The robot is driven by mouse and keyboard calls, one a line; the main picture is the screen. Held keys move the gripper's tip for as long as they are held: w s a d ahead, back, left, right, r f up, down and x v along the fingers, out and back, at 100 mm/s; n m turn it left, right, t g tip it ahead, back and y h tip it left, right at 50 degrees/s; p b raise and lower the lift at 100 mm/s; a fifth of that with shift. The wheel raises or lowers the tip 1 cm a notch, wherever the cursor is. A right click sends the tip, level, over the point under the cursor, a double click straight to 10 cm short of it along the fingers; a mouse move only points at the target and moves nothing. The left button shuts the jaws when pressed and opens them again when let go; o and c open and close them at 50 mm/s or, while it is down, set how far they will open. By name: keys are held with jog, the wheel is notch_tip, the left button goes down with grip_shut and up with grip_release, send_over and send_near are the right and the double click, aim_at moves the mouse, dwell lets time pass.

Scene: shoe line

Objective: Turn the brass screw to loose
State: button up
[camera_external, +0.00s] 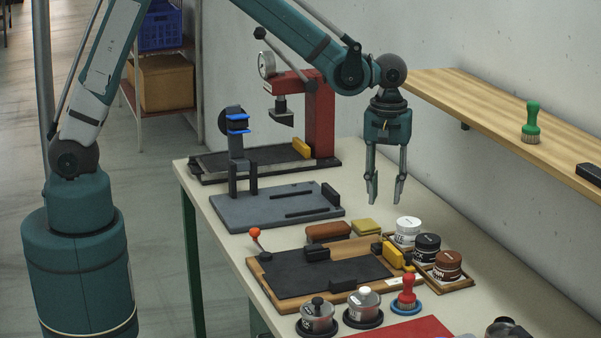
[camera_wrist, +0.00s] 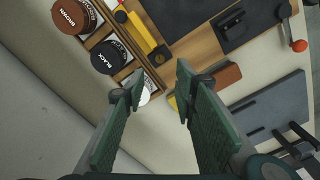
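My gripper (camera_external: 386,196) hangs open and empty, fingers down, above the bench. It also shows open in the wrist view (camera_wrist: 159,82). I cannot clearly make out a brass screw in either view. A wooden board with a black pad (camera_external: 320,277) lies below and in front of my gripper. A yellow block (camera_external: 393,255) with small dark parts sits at the board's right edge, and shows in the wrist view (camera_wrist: 138,32). A lever with a red-orange ball (camera_external: 254,233) stands at the board's left corner, also in the wrist view (camera_wrist: 299,46).
White (camera_external: 408,231), black (camera_external: 427,247) and brown (camera_external: 447,264) jars stand in a tray right of the board. Metal pots (camera_external: 317,315) and a red-handled tool (camera_external: 407,290) stand in front. A grey plate (camera_external: 270,206) and red press (camera_external: 318,115) are behind. A wooden shelf (camera_external: 480,105) is at right.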

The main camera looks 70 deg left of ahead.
aim_at(382, 239)
notch_tip(382, 239, down, 4)
jog(key=m, duration=2.7)
jog(key=shift+r+m, duration=0.15)
jog(key=shift+m, duration=0.15)
jog(key=shift+f, duration=3.95)
jog(key=c, duration=0.9)
